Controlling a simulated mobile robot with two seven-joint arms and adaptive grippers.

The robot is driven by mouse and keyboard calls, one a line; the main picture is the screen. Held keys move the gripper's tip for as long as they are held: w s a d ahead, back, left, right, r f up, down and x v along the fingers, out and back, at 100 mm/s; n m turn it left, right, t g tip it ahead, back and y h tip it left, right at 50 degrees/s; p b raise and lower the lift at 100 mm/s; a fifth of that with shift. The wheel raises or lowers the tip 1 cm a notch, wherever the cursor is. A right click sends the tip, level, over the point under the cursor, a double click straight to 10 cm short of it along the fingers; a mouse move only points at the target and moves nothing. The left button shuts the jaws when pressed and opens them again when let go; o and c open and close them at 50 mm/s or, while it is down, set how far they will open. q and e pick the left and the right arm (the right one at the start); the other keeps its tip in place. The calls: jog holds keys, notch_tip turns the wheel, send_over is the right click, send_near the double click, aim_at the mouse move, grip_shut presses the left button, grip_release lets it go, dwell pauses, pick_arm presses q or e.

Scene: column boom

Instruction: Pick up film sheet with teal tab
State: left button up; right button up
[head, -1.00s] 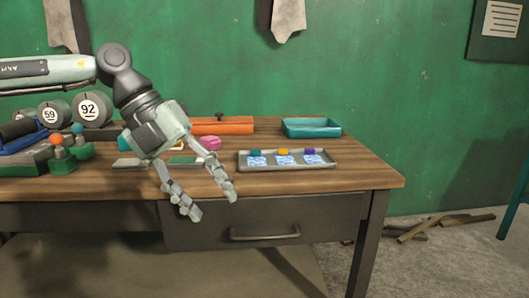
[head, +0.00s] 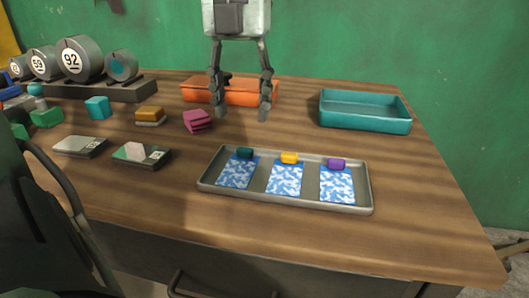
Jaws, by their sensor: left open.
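The film sheet with the teal tab (head: 238,172) lies at the left end of a shallow grey metal tray (head: 312,204). It is a blue and white patterned sheet, and its dark teal tab (head: 245,154) stands at the far edge. Similar sheets with a yellow tab (head: 289,158) and a purple tab (head: 337,164) lie to its right. My left gripper (head: 242,112) hangs above the table beyond the tray, fingers pointing down and spread apart, with nothing between them. It is apart from the sheet. My right gripper is not in view.
An orange tray (head: 200,94) stands behind the gripper and an empty teal tray (head: 365,123) at the back right. Magenta pads (head: 198,121), a yellow-brown block (head: 149,115), a teal block (head: 97,107) and numbered rolls (head: 82,62) are left. Bare wood lies right of the metal tray.

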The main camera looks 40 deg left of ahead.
aim_at(244, 149)
pick_arm(q)
notch_tip(244, 149, down, 8)
jog(key=shift+r, duration=0.15)
jog(key=c, duration=1)
